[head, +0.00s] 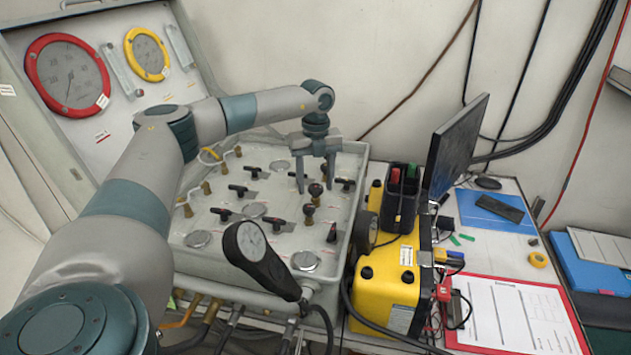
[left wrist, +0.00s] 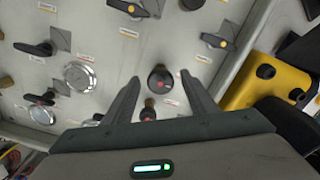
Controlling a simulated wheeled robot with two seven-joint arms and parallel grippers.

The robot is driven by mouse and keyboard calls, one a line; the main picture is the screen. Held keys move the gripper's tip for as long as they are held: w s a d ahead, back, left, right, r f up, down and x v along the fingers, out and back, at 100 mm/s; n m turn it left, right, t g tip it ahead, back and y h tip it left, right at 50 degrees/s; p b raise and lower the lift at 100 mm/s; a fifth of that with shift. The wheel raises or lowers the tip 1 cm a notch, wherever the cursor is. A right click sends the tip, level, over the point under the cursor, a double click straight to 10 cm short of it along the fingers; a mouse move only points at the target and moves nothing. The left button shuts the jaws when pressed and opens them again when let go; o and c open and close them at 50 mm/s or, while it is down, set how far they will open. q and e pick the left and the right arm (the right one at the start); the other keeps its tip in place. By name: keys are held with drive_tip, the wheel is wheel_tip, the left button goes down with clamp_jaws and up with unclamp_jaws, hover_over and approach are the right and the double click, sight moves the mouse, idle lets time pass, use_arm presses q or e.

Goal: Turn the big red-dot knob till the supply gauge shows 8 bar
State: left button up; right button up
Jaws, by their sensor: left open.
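My left gripper (head: 316,186) points down over the panel (head: 231,252) with its fingers open. In the left wrist view a big round black knob (left wrist: 161,78) with a red dot lies between the fingertips of the gripper (left wrist: 159,76), with a gap on each side. The knob also shows in the head view (head: 315,190). A smaller black knob with a red dot (left wrist: 148,114) sits nearer the palm. A red-rimmed gauge (head: 68,76) and a yellow-rimmed gauge (head: 148,54) are on the upright lid. Their numbers are too small to read, and I cannot tell which is the supply gauge.
Black lever handles (head: 243,191) stand around the knob. A black-cased dial gauge (head: 252,243) rises at the panel's front. A yellow case (head: 385,300), a monitor (head: 455,145) and a red clipboard (head: 461,339) are to the right.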

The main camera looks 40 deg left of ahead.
use_arm(q)
drive_tip(key=c, duration=1.1)
drive_tip(key=shift+o, duration=0.2)
